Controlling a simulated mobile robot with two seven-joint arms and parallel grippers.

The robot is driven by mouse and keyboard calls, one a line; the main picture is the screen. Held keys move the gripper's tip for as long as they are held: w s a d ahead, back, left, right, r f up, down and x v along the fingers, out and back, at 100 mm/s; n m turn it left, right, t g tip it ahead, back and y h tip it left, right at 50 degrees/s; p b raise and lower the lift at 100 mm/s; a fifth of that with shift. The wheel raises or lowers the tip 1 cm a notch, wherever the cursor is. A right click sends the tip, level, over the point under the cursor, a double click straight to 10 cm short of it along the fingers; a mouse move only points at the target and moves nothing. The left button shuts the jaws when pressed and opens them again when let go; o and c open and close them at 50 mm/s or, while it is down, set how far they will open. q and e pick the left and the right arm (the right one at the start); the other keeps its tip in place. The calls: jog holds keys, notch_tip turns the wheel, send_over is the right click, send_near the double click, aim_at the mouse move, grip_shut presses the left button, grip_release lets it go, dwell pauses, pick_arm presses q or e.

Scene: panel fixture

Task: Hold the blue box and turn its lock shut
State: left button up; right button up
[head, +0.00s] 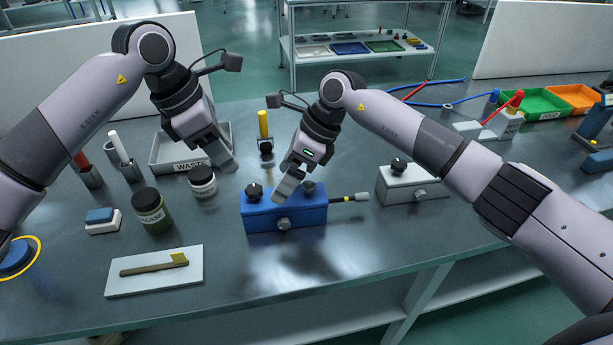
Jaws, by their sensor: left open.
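The blue box (262,220) stands on the grey bench near the middle. My left gripper (224,158) is open and empty in the air, up and left of the box, in front of the waste tray.
A grey-white box (405,186) with a similar knob stands to the right. A waste tray (165,157), two jars (152,212) and a white board with a brush (155,283) lie to the left. The bench in front of the blue box is clear.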

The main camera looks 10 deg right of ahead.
aim_at(306, 185)
jog(key=d+n+h, duration=0.1)
jog(key=n+h, duration=0.1)
jog(key=h, duration=0.1)
jog(key=d+h, duration=0.1)
jog(key=h, duration=0.1)
jog(key=shift+s+d+f+n, duration=0.35)
jog(key=shift+s+n, duration=0.05)
jog(key=shift+d+f+h, duration=0.1)
jog(key=shift+d+h, duration=0.3)
jog(key=shift+h, duration=0.1)
jog(key=shift+f, duration=3.45)
